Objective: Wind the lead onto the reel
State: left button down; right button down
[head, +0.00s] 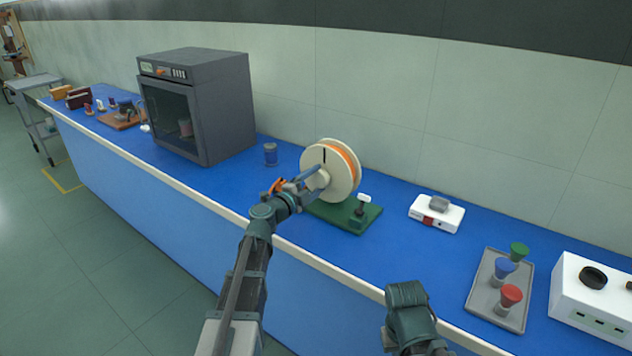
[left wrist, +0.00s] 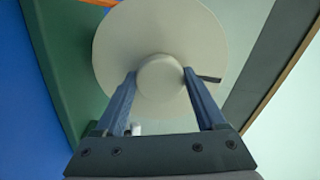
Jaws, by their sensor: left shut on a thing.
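The reel (head: 318,160) is a cream two-flanged drum standing upright on a green base (head: 360,222). Orange lead (head: 345,158) shows between its flanges. Another short orange piece (head: 277,185) shows beside my left wrist, and I cannot tell whether it joins the lead. My left gripper (head: 318,181) is shut on the round cream knob on the reel's near face. In the left wrist view the blue fingers (left wrist: 160,80) sit either side of this knob (left wrist: 160,77). My right arm shows low in the head view, but its gripper fingers are not visible.
A dark grey oven-like box (head: 215,105) and a small blue jar (head: 270,154) stand left of the reel. To the right are a white device (head: 437,213), a grey tray (head: 480,300) with coloured-topped pieces, and a white box (head: 590,310). Blue bench between is clear.

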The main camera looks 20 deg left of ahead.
pick_arm(q)
jog(key=shift+s, duration=0.1)
grip_release()
jog(key=v, duration=1.3)
jog(key=shift+s, duration=0.4)
jog(key=shift+a, duration=0.15)
